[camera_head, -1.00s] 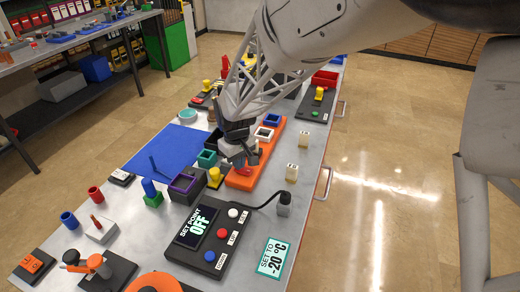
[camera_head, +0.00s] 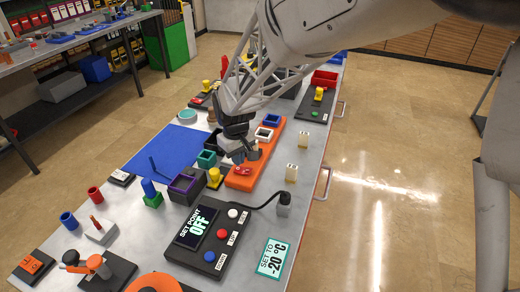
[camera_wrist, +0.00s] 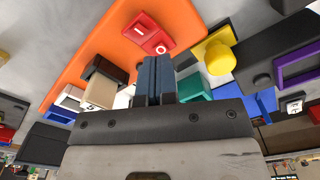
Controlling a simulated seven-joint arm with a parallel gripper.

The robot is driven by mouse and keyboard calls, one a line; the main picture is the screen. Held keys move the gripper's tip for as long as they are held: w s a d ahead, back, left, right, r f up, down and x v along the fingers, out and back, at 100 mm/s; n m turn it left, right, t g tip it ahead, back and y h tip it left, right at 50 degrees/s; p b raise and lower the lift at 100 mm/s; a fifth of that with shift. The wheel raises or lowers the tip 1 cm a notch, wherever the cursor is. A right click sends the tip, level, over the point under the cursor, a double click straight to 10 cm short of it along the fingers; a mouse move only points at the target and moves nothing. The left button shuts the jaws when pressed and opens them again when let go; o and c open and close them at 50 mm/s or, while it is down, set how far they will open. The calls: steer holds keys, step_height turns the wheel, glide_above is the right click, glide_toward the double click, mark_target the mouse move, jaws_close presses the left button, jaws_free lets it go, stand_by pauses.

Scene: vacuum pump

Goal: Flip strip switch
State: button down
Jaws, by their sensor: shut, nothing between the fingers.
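The orange power strip (camera_head: 240,182) lies along the bench, right of the middle, and fills the upper left of the wrist view (camera_wrist: 75,65). Its red rocker switch (camera_head: 242,170) is at the near end. In the wrist view the switch (camera_wrist: 148,35) shows white I and O marks; which side is pressed I cannot tell. My gripper (camera_head: 241,157) is shut and empty, pointing down just beyond the switch. In the wrist view my fingertips (camera_wrist: 157,60) are just below the O end; contact is unclear. Plugs or sockets on the strip are partly hidden behind my gripper.
A yellow knob (camera_head: 214,174) and a purple-rimmed box (camera_head: 187,184) stand left of the strip. The black control box (camera_head: 207,237) reads SET POINT OFF. Its cable runs to a dark plug (camera_head: 283,204). Two cream blocks (camera_head: 291,172) stand to the right.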

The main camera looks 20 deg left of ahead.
mark_target(241, 169)
steer(key=shift+r, duration=2.4)
steer(key=shift+d+r, duration=0.25)
steer(key=shift+d, duration=0.2)
steer(key=s+d+r+m, duration=0.1)
steer(key=d+r+m, duration=0.15)
steer(key=d, duration=0.65)
steer(key=s+d+r+m+t, duration=0.15)
steer(key=d+r, duration=0.25)
steer(key=d, duration=0.5)
steer(key=s+d+r+m, duration=0.2)
steer(key=d+r, duration=0.1)
steer(key=d, duration=0.6)
steer(key=s+d+m+t, duration=0.1)
steer(key=s+d+m, duration=0.5)
steer(key=s+d, duration=1.1)
steer(key=shift+d+r, duration=0.2)
steer(key=shift+d, duration=0.85)
